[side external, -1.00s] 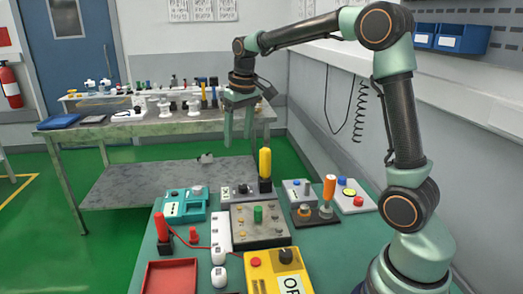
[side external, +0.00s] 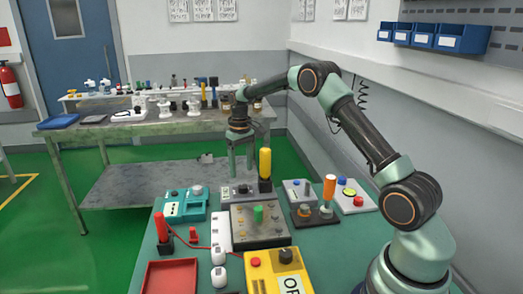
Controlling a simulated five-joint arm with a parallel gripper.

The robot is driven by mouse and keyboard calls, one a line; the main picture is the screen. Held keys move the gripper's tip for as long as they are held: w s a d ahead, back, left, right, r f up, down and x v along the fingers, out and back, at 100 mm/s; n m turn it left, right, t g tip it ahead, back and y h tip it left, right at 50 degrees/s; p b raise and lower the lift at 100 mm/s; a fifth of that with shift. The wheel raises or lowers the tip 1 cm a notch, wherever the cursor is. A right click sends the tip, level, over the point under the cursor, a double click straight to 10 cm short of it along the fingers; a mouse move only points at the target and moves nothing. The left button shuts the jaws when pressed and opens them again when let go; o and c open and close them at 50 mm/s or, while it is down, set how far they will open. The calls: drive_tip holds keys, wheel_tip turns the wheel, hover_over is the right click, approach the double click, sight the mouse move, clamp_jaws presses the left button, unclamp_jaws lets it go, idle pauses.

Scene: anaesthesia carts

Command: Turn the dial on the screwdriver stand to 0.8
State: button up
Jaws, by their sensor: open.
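An orange-handled screwdriver (side external: 329,188) stands upright at the right of the green table, on a dark base (side external: 322,219) with a small orange-brown knob (side external: 304,210) beside the handle. A yellow-handled screwdriver (side external: 265,163) stands upright at the table's far edge, next to a grey box with a dark knob (side external: 243,188). Scale marks on the knobs are too small to read, and I cannot tell which knob is the named dial. My gripper (side external: 241,172) points down, open and empty, its fingertips appearing just above the grey box, left of the yellow handle.
Around stand a teal device (side external: 186,206), a grey panel with a green knob (side external: 258,214), a white power strip (side external: 221,231), a yellow box with a black knob (side external: 285,256), a red tray (side external: 170,277) and a red-handled tool (side external: 162,228). A cluttered bench (side external: 150,128) stands behind.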

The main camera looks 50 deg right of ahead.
sight(243, 187)
wheel_tip(243, 187, down, 7)
drive_tip(key=shift+d+r, duration=0.1)
drive_tip(key=shift+d, duration=0.05)
clamp_jaws()
